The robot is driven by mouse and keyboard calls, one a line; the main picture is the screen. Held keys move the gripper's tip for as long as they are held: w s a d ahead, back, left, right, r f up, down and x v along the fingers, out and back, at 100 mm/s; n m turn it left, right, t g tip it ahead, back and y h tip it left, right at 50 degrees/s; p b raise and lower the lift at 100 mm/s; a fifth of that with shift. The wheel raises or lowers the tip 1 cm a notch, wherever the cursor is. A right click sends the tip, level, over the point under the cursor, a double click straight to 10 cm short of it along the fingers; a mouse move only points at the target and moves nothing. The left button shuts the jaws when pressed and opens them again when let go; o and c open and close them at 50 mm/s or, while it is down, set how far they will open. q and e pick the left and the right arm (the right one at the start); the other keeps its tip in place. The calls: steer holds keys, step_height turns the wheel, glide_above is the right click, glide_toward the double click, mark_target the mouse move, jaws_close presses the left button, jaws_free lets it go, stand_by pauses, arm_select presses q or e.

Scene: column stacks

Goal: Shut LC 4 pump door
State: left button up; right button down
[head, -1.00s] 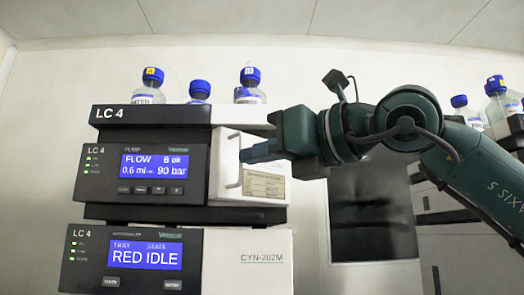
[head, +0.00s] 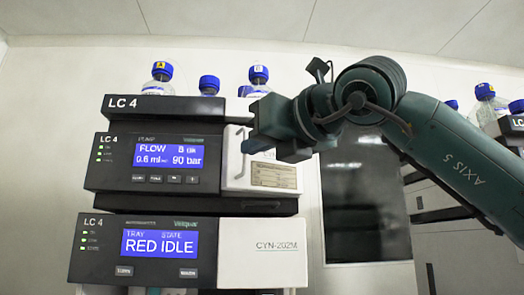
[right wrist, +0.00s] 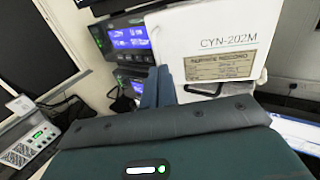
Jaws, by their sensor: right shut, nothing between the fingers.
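The LC 4 pump unit (head: 150,160) is the middle module of the stack in the head view, with a lit blue display. Its white door (head: 236,172), with a handle and a paper label, is on the right side. The door looks flat or nearly flat against the front; a small gap cannot be ruled out. My right gripper (head: 248,145) is shut and empty, in front of the door's upper part and hiding some of it. Contact cannot be told. The right wrist view shows the gripper's fingers (right wrist: 158,88) beside the labelled white door (right wrist: 205,38). My left gripper is out of view.
A lower module (head: 262,252) with a white front sits beneath the pump. Blue-capped bottles (head: 209,85) stand on top of the stack. A dark window-like panel (head: 365,210) and more bottles (head: 485,92) are to the right.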

mark_target(232, 155)
steer(key=w+a+m+t+h, duration=0.1)
steer(key=w+a+m+t+h+b, duration=0.1)
steer(key=h, duration=0.1)
steer(key=shift+a, duration=0.3)
steer(key=shift+w+a+m+t+h, duration=0.35)
steer(key=shift+w+m+h, duration=0.25)
steer(key=shift+m+h, duration=0.3)
steer(key=shift+x, duration=0.75)
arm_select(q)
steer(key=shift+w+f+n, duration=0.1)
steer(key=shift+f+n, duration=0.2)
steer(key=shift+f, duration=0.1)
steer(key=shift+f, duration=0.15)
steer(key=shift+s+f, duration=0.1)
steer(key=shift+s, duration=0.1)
